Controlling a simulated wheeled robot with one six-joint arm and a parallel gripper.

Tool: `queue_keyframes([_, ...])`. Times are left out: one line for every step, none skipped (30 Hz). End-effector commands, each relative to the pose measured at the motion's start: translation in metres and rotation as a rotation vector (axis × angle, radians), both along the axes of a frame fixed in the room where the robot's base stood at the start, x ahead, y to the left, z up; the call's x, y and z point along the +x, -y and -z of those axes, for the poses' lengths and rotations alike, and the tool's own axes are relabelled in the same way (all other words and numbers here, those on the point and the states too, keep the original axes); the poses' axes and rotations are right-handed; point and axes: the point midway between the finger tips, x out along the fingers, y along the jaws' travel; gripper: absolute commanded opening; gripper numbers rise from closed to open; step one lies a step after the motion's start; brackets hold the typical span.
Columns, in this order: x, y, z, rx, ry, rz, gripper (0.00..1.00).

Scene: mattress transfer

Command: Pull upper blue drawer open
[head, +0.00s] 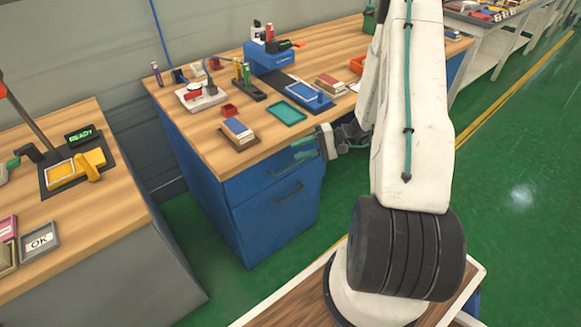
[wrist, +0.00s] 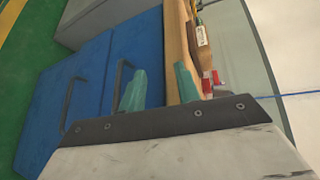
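The upper blue drawer (head: 243,184) is in the blue cabinet under the wooden workbench; its front looks flush, and my gripper partly hides its handle in the head view. The wrist view shows its blue front (wrist: 146,45) and dark bar handle (wrist: 121,82). My gripper (head: 302,149) is in front of the drawer, just below the bench edge. Its teal fingers (wrist: 160,88) are apart with nothing visible between them. In the wrist view the handle is beside the left finger, not between the fingertips; contact cannot be told.
The lower blue drawer (head: 270,225) has its own dark handle (head: 287,192). Another bench (head: 100,235) stands at left. Green floor (head: 515,195) is clear at right.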

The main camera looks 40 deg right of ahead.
Motion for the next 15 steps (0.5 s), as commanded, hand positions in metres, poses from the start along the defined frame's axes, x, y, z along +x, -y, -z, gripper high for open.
queue_keyframes([-0.004, 0.01, 0.023, 0.023, 0.007, 0.055, 0.33])
queue_keyframes([-0.006, 0.016, 0.034, 0.032, 0.017, 0.086, 0.33])
queue_keyframes([-0.007, 0.022, 0.047, 0.04, 0.027, 0.121, 0.33])
queue_keyframes([-0.009, 0.026, 0.055, 0.046, 0.034, 0.146, 0.33])
queue_keyframes([-0.01, 0.029, 0.062, 0.05, 0.041, 0.167, 0.33])
queue_keyframes([-0.012, 0.032, 0.071, 0.053, 0.047, 0.191, 0.33])
queue_keyframes([-0.013, 0.035, 0.076, 0.056, 0.051, 0.207, 0.33])
queue_keyframes([-0.014, 0.037, 0.081, 0.057, 0.054, 0.218, 0.33])
queue_keyframes([-0.015, 0.038, 0.085, 0.058, 0.059, 0.23, 0.33])
queue_keyframes([-0.015, 0.038, 0.087, 0.058, 0.06, 0.237, 0.33])
queue_keyframes([-0.014, 0.038, 0.089, 0.059, 0.062, 0.242, 0.33])
queue_keyframes([-0.013, 0.036, 0.091, 0.059, 0.063, 0.244, 0.33])
queue_keyframes([-0.011, 0.034, 0.091, 0.06, 0.063, 0.245, 0.33])
queue_keyframes([-0.008, 0.032, 0.092, 0.06, 0.063, 0.245, 0.33])
queue_keyframes([-0.005, 0.028, 0.093, 0.059, 0.063, 0.245, 0.33])
